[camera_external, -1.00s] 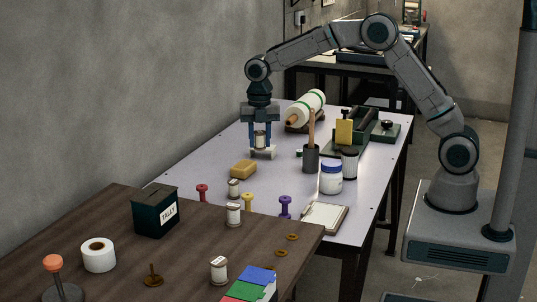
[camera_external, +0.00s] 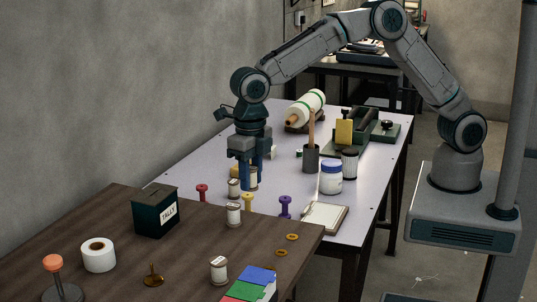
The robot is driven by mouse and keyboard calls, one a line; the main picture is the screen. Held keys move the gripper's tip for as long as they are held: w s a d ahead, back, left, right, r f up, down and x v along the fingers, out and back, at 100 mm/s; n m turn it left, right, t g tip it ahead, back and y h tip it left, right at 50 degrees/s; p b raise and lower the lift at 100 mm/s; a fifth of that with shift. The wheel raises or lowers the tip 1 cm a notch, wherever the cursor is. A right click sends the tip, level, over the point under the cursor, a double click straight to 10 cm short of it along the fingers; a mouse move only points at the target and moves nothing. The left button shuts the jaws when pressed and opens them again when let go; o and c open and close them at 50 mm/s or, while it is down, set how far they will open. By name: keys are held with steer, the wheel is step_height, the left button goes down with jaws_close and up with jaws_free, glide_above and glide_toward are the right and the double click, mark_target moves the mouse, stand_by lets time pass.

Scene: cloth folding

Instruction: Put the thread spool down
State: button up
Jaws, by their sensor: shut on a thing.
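My gripper (camera_external: 250,184) points down, shut on a thread spool (camera_external: 253,177), a small pale spool between its dark blue fingers. It is low over the near left part of the light table (camera_external: 315,193). I cannot tell whether the spool's bottom touches the table. Another pale spool (camera_external: 234,188) stands just left of the fingers. Further pale spools stand on the brown table, one near its back edge (camera_external: 234,213) and one nearer the front (camera_external: 219,269).
A yellow block (camera_external: 234,171) is mostly hidden behind my gripper. Red (camera_external: 202,192), yellow (camera_external: 248,202) and purple (camera_external: 285,206) pegs stand nearby. The tally box (camera_external: 156,211) stands at left.

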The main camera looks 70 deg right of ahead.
steer(key=p, duration=0.1)
glide_above(243, 241)
step_height(243, 241, down, 5)
steer(key=shift+s+a, duration=0.1)
steer(key=shift+f+p, duration=0.35)
steer(key=shift+f, duration=1.6)
steer(key=shift+f, duration=0.2)
steer(key=o, duration=0.9)
steer(key=shift+o, duration=0.2)
steer(key=shift+r, duration=0.1)
step_height(243, 241, up, 12)
steer(key=shift+r+b, duration=0.15)
steer(key=shift+b, duration=0.2)
